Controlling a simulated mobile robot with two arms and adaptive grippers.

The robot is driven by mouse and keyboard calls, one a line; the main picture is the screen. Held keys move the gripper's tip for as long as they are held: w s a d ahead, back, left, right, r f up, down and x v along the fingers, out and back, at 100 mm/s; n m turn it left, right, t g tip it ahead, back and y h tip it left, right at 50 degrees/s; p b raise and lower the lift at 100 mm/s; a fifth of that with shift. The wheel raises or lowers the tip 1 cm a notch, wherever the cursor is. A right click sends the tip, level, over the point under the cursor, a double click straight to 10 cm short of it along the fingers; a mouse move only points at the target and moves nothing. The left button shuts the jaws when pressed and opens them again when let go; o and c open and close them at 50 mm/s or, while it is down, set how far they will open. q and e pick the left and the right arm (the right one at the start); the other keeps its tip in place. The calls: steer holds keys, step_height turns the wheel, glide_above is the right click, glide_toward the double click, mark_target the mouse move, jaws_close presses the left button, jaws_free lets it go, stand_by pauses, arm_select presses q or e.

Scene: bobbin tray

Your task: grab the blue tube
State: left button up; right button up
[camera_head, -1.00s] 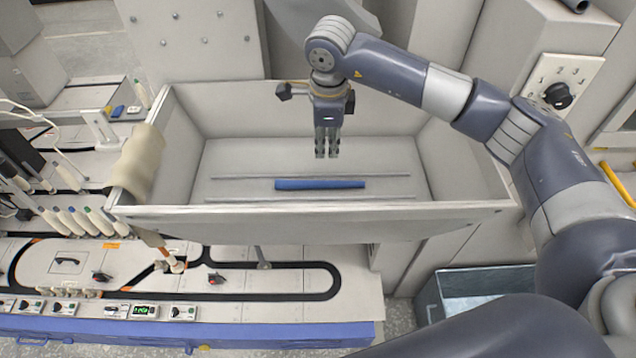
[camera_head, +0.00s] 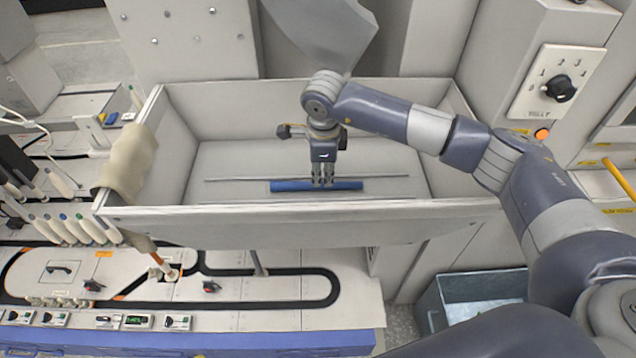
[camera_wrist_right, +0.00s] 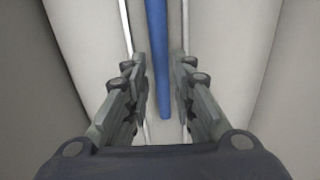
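The blue tube (camera_head: 290,186) lies flat on the floor of the grey open tray, between two thin rails. My right gripper (camera_head: 322,183) is lowered into the tray and points down at the tube's middle. In the right wrist view the blue tube (camera_wrist_right: 158,60) runs between the two fingers of my right gripper (camera_wrist_right: 163,80). The fingers are apart, with a gap on each side of the tube. Whether the fingertips reach down beside it is hard to tell. My left gripper is not in view.
The tray's front wall (camera_head: 300,218) and side walls rise around the tube. A cream roll (camera_head: 127,160) sits on the left wall. Several bobbins (camera_head: 75,230) stand at the left. A metal bin (camera_head: 470,297) is below right.

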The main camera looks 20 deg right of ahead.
mark_target(323, 183)
steer(key=f, duration=0.1)
steer(key=f+p, duration=0.2)
steer(key=f, duration=0.1)
steer(key=shift+w+d+f, duration=0.1)
steer(key=shift+w+d, duration=0.1)
steer(key=shift+w, duration=0.1)
steer(key=shift+w+f, duration=0.1)
steer(key=shift+f, duration=0.15)
jaws_close()
steer(key=shift+r, duration=0.1)
